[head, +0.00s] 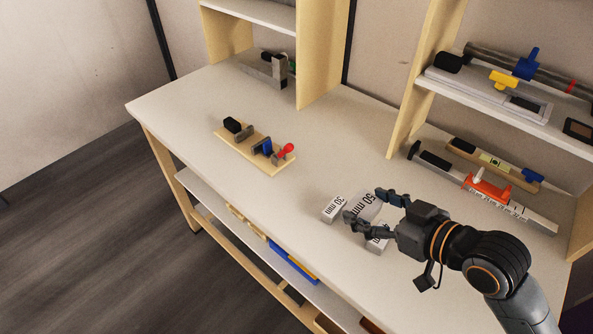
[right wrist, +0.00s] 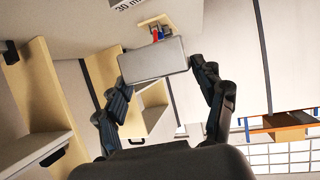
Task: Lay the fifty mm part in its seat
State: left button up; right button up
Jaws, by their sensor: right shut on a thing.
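The fifty mm part is a grey block marked "50 mm" (head: 371,205), at the front middle of the table in the head view. My right gripper (head: 372,209) is shut on it, with one finger on each side. The plain end of the part (right wrist: 153,60) shows between my right fingertips (right wrist: 158,73) in the right wrist view. I cannot tell whether the part touches the table. I cannot make out a seat for it with certainty. My left gripper is not in view.
A 30 mm block (head: 333,208) lies just left of the part, and another grey block (head: 377,242) lies in front, partly under my gripper. A wooden board (head: 270,165) with small tools lies farther left. Shelves (head: 400,135) stand behind; the middle table is clear.

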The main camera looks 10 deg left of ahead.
jog(key=shift+a, duration=0.1)
jog(key=w+d+f, duration=0.1)
jog(key=w+f, duration=0.2)
jog(key=w, duration=0.1)
jog(key=w+d+f+p, duration=0.1)
jog(key=w+f, duration=0.2)
jog(key=w, duration=0.1)
jog(key=w+d+f, duration=0.1)
jog(key=w+f, duration=0.2)
jog(key=w, duration=0.1)
jog(key=shift+w+d+p, duration=0.2)
jog(key=shift+w+p, duration=0.15)
jog(key=shift+w+f, duration=0.15)
jog(key=shift+f, duration=0.05)
jog(key=f, duration=0.1)
jog(key=f+p, duration=0.1)
jog(key=f, duration=0.1)
jog(key=shift+w+d, duration=0.15)
jog(key=shift+w, duration=0.05)
jog(key=shift+f, duration=0.25)
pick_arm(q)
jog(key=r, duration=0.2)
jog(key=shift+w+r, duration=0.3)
pick_arm(e)
jog(key=shift+f, duration=0.1)
